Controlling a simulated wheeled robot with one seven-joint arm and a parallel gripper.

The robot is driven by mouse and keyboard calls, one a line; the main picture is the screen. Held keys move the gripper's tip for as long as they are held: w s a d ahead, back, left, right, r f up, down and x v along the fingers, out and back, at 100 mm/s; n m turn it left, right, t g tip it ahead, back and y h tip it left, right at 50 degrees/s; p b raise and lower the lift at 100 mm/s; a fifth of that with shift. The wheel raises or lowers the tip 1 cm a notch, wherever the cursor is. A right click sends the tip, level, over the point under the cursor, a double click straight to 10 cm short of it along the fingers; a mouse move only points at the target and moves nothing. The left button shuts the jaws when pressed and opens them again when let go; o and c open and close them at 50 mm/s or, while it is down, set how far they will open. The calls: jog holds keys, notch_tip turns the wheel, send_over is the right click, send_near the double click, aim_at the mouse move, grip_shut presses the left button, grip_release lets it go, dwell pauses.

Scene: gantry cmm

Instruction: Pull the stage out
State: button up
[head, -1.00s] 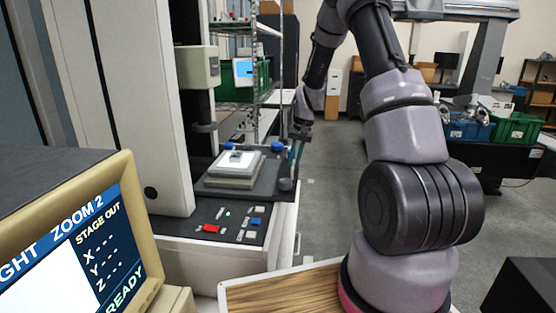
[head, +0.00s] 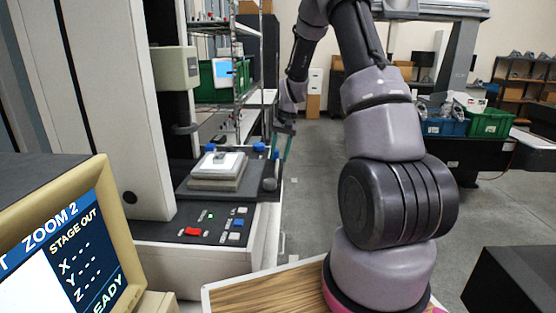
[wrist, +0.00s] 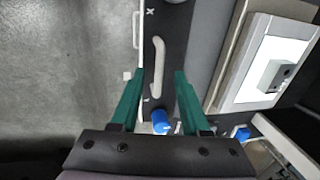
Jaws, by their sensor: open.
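The stage (head: 250,186) is a dark flat plate on the machine's bed, with a grey and white block (head: 214,166) on it. The block also shows at the right of the wrist view (wrist: 265,68). A pale bar handle (wrist: 158,55) lies along the dark strip at the stage's edge. My gripper (wrist: 158,74) is open, its green fingers on either side of the handle's near end in the picture. I cannot tell whether the fingers reach down around it. In the head view my gripper (head: 284,145) hangs beside the stage's right edge, and the handle is not clear there.
A control panel (head: 212,228) with a red button sits in front of the stage. A blue knob (wrist: 161,121) lies close between my fingers' bases. A monitor (head: 70,245) reading STAGE OUT stands at the left. The floor (head: 315,190) right of the machine is clear.

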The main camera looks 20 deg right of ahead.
notch_tip(320, 180, up, 8)
jog(key=d, duration=0.1)
jog(key=shift+s+d+r, duration=0.2)
jog(key=shift+s+d, duration=0.1)
jog(key=shift+s, duration=0.05)
jog(key=s+a+r+t, duration=0.2)
jog(key=s+r, duration=0.5)
jog(key=r, duration=0.1)
jog(key=s+a+r+t, duration=0.1)
jog(key=s+a+r, duration=0.2)
jog(key=s+r, duration=0.4)
jog(key=s+a+r+t, duration=0.1)
jog(key=s+r, duration=0.1)
jog(key=s, duration=0.6)
jog(key=s+a+r+t, duration=0.1)
jog(key=s+r+t, duration=0.1)
jog(key=s, duration=0.6)
jog(key=shift+s+a+r, duration=0.25)
jog(key=shift+a+r, duration=0.15)
jog(key=shift+r, duration=0.35)
